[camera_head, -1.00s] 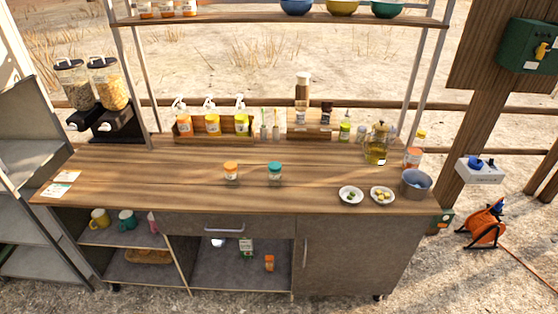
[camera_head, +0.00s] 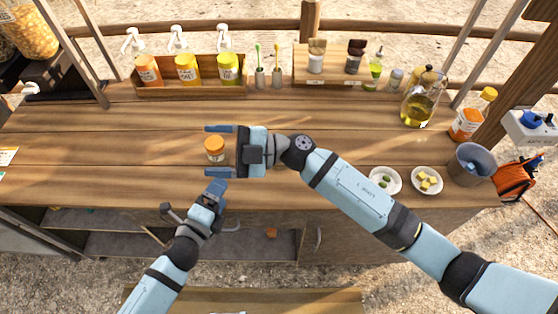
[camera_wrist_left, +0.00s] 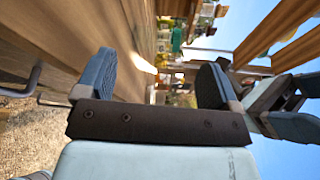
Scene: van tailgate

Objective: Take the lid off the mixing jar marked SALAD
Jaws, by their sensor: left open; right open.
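A small jar with an orange lid (camera_head: 214,144) stands upright on the wooden counter; its label is too small to read. My right gripper (camera_head: 207,151) is open, with its fingers on either side of this jar in the head view; I cannot tell whether they touch it. A second jar, with a teal lid in the earlier head view, is hidden now, apparently behind my right gripper or forearm. My left gripper (camera_head: 192,203) is open and empty at the counter's front edge, below the orange-lidded jar in the picture. Its two fingers also show apart in the left wrist view (camera_wrist_left: 154,80).
An oil jug (camera_head: 422,100), an orange-labelled bottle (camera_head: 468,120), two small dishes (camera_head: 427,179) and a grey pot (camera_head: 469,165) stand at right.

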